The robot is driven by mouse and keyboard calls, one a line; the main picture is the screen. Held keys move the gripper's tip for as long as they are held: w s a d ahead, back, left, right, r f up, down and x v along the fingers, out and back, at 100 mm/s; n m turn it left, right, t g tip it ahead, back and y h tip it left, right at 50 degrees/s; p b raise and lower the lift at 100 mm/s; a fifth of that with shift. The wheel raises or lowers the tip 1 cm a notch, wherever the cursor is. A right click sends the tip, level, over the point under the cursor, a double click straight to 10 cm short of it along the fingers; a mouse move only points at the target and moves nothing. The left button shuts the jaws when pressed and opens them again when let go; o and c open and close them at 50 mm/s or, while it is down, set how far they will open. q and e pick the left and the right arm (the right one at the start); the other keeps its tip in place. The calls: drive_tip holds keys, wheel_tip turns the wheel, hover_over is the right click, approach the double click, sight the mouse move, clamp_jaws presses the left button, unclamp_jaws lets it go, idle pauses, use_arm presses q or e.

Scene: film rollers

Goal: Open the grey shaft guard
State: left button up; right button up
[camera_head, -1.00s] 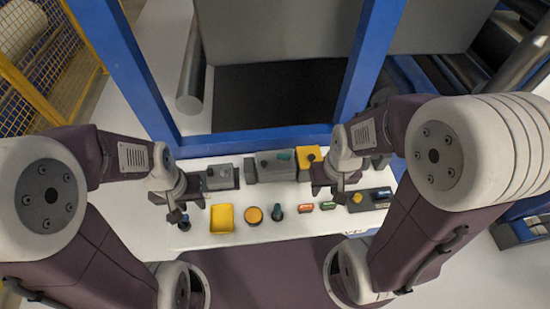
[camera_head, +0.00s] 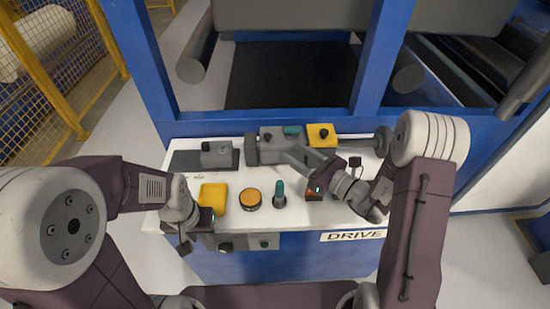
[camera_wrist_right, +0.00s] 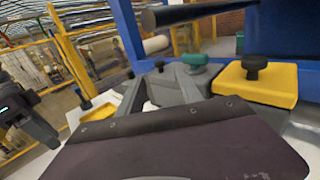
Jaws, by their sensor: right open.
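A grey housing (camera_head: 280,147) stands on the white panel, with a black knob (camera_head: 267,138) and a teal knob (camera_head: 292,132) on top; it looks like the grey shaft guard. A grey shaft runs out to its right. My right gripper (camera_head: 287,157) reaches in from the right and is open, its grey fingers close in front of the housing. In the right wrist view its fingers (camera_wrist_right: 160,82) point towards the black knob, with the teal knob (camera_wrist_right: 195,60) just beyond; contact cannot be told. My left gripper (camera_head: 195,232) hangs at the panel's front left corner, its jaws unclear.
A yellow block with a black knob (camera_head: 321,135) adjoins the housing on the right. A lower grey block (camera_head: 216,155) is to the left. In front are a yellow tray (camera_head: 213,197), an orange button (camera_head: 251,200) and a teal lever (camera_head: 279,195). Blue frame posts (camera_head: 141,70) rise behind.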

sight(270, 137)
drive_tip(key=x, duration=0.9)
drive_tip(key=shift+r+p, duration=0.15)
drive_tip(key=shift+p, duration=0.2)
clamp_jaws()
idle(0.9)
